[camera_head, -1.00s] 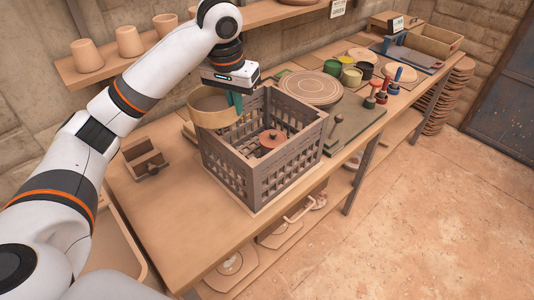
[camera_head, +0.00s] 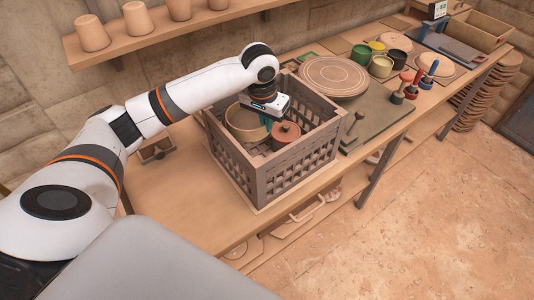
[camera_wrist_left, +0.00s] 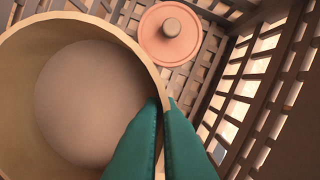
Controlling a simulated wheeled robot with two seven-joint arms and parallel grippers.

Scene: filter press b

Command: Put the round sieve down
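The round sieve (camera_head: 241,123) has a tan hoop wall and is inside the dark slatted crate (camera_head: 292,171), at its left part. In the left wrist view the sieve (camera_wrist_left: 85,105) fills the left side, with its mesh facing the camera. My left gripper (camera_head: 268,122) reaches down into the crate. Its green fingers (camera_wrist_left: 163,105) are shut on the sieve's rim wall. A reddish lidded pot (camera_head: 286,132) stands in the crate to the right of the sieve; its knobbed lid (camera_wrist_left: 168,34) shows in the wrist view. I cannot tell whether the sieve touches the crate floor. My right gripper is out of view.
The crate stands on a wooden bench (camera_head: 188,213). A small wooden box (camera_head: 154,150) is left of it. A round board (camera_head: 333,76), cups (camera_head: 381,66) and red and blue handled tools (camera_head: 428,74) lie to the right. A shelf (camera_head: 140,43) with clay cups runs behind.

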